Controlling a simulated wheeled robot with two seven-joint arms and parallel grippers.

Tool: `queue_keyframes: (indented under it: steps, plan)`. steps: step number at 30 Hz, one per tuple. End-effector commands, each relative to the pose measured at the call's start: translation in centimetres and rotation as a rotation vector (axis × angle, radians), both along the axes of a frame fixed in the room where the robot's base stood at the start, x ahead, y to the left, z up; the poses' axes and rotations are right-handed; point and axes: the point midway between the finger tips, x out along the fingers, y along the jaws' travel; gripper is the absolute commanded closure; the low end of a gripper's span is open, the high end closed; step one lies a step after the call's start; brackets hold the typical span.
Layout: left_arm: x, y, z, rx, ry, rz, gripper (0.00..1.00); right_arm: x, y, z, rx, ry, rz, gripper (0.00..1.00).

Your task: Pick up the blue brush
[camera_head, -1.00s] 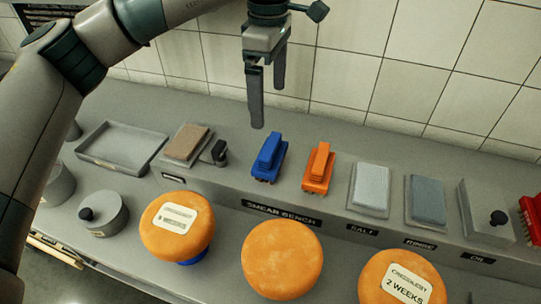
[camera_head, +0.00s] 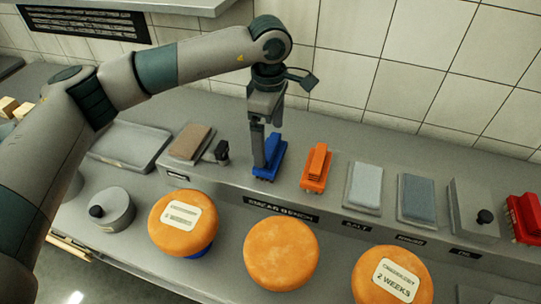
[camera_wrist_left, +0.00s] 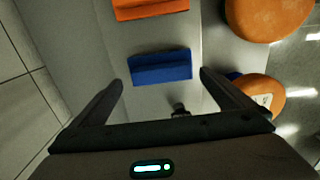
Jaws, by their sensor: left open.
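The blue brush (camera_head: 272,158) lies on the raised back shelf, between a brown pad and the orange brush (camera_head: 316,167). In the head view my left gripper (camera_head: 262,155) points down over the blue brush and hides part of it. In the left wrist view the blue brush (camera_wrist_left: 160,69) lies ahead of the two spread fingers (camera_wrist_left: 162,82), with nothing held between them. The orange brush (camera_wrist_left: 150,8) shows beyond it there. I cannot tell whether a fingertip touches the blue brush. My right gripper is not in view.
Orange cheese wheels (camera_head: 281,253) stand along the lower front bench. The brown pad (camera_head: 191,141), pale pads (camera_head: 366,186) and a red brush (camera_head: 525,215) share the shelf. A grey tray (camera_head: 128,146) lies at left. The tiled wall (camera_head: 440,70) rises close behind.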

Motion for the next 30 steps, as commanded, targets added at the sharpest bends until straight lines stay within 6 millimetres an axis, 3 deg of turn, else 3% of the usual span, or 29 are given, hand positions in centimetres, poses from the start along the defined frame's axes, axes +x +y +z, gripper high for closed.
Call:
queue_keyframes:
  steps: [8, 18, 30]
  plan:
    - [-0.1, 0.0, -0.5, 0.001, 0.002, 0.001, 0.00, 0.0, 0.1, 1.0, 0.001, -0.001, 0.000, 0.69]
    - [-0.4, -0.3, -3.9, 0.001, 0.004, 0.001, 0.00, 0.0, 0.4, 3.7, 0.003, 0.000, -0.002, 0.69]
    - [-0.3, -0.3, -5.2, 0.000, 0.000, 0.000, 0.00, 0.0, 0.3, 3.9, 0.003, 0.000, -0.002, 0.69]
